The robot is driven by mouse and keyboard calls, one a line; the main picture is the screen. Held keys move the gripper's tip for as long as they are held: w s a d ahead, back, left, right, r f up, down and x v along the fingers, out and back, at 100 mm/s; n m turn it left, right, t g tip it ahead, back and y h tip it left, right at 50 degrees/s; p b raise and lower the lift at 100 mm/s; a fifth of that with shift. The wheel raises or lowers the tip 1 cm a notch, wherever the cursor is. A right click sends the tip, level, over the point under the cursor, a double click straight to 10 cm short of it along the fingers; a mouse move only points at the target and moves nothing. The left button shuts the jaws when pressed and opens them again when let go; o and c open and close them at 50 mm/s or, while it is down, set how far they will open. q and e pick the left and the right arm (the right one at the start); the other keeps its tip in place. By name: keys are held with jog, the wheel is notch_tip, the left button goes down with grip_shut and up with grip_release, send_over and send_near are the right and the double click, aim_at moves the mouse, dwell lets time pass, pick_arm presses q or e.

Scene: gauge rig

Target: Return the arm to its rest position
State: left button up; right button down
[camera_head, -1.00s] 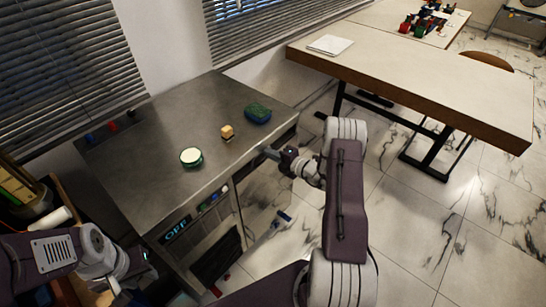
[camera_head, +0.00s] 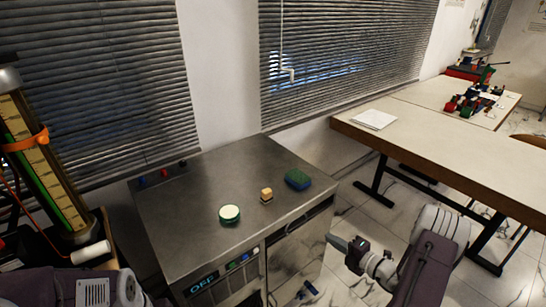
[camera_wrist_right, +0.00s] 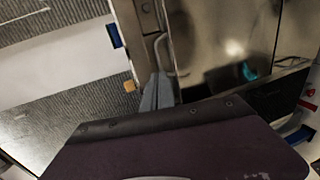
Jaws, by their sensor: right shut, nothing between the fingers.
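My right gripper (camera_head: 338,243) is shut and empty, in front of and to the right of the metal cabinet (camera_head: 190,238), beside its right front corner. In the right wrist view its closed fingers (camera_wrist_right: 157,92) show near the middle, against the cabinet. My right arm comes in from the lower right. My left arm shows at the lower left; its gripper is outside the frame.
On the cabinet top stand a round green-and-white piece (camera_head: 229,214), a small wooden block (camera_head: 266,194) and a blue-green block (camera_head: 298,179). A gauge column (camera_head: 45,175) stands at the left. A long table (camera_head: 450,140) stands at the right.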

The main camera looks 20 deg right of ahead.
jog(key=w+a+r+n+g+y+p, duration=0.25)
jog(key=w+a+r+n+y, duration=0.2)
jog(key=a+r, duration=0.6)
jog(key=s+a+r+n+g+y+p, duration=0.1)
jog(key=s+a+r+n+g, duration=0.1)
jog(key=a+r+n, duration=0.3)
jog(key=s+a+r+n+g+y+p, duration=0.1)
jog(key=s+a+n+g, duration=0.2)
jog(key=a, duration=0.5)
jog(key=s+a+r+n+g+h+p, duration=0.1)
jog(key=s+a+n+g, duration=0.25)
jog(key=s+n, duration=0.3)
jog(key=s+a+n+g+h+p, duration=0.1)
jog(key=s+a+n+g+h, duration=0.2)
jog(key=s+n, duration=0.35)
jog(key=s+d+f+n+g+h, duration=0.1)
jog(key=s+d+f+n+h, duration=0.2)
jog(key=s+d+n+h, duration=0.7)
jog(key=w+d+f+n+t+y, duration=0.1)
jog(key=w+n, duration=0.4)
jog(key=n, duration=0.8)
jog(key=shift+w+d+f+n+t+y, duration=0.4)
jog(key=shift+d+f+t, duration=0.1)
jog(key=shift+d, duration=0.75)
